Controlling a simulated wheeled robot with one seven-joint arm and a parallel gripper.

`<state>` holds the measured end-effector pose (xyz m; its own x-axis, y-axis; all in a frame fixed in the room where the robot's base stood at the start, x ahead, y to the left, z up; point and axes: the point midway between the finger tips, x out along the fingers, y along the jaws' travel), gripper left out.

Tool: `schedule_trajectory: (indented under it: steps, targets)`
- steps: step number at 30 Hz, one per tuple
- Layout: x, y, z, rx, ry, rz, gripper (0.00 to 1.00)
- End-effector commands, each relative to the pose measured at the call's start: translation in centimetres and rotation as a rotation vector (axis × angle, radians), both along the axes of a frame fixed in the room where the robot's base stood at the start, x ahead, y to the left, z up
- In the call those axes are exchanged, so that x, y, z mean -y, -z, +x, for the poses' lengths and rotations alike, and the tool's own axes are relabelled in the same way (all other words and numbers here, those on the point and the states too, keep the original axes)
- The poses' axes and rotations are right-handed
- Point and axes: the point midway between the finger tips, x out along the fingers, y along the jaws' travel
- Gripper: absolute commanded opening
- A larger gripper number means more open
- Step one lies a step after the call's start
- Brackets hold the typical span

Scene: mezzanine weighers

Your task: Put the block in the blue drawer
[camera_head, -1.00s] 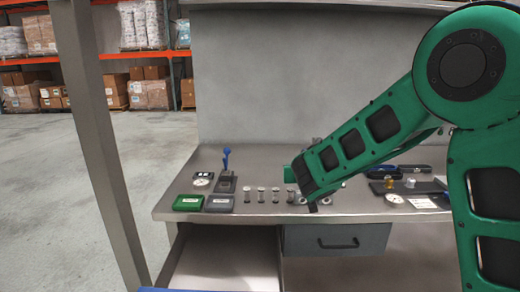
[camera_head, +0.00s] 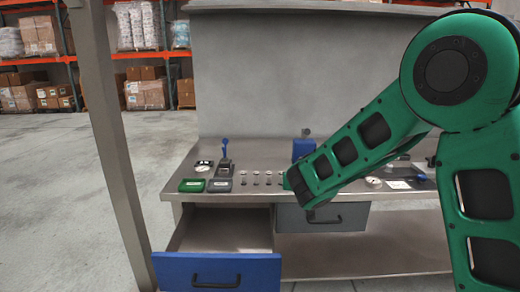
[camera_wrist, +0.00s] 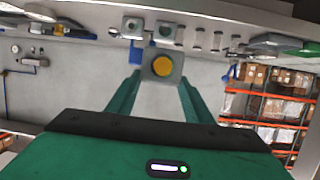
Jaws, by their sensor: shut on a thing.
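The blue drawer (camera_head: 217,257) stands pulled out under the left part of the bench in the head view; its visible inside looks empty. In the wrist view my gripper (camera_wrist: 160,80) is shut on a grey block (camera_wrist: 150,74) with a yellow round face. The block is held clear of the bench, between the two green fingers. In the head view my arm hides the gripper's fingers and the block, near the bench's front edge, up and right of the blue drawer.
A grey drawer (camera_head: 323,217) beside the blue one looks shut. The metal bench top (camera_head: 258,160) carries small weights, a green case (camera_head: 192,185), a grey case (camera_head: 220,186), a dial and a blue container (camera_head: 303,148). A metal post (camera_head: 108,140) stands left.

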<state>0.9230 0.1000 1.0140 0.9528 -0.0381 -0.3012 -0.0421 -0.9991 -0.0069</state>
Motion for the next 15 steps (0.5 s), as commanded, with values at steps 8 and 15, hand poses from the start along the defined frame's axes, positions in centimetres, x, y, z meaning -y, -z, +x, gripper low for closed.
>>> schedule_trajectory:
  steps: [8, 15]
  targets:
    - [5.4, 4.4, -2.2, -0.012, 0.103, 0.001, 0.15]
    - [11.9, 8.4, -5.9, -0.008, 0.207, -0.005, 0.15]
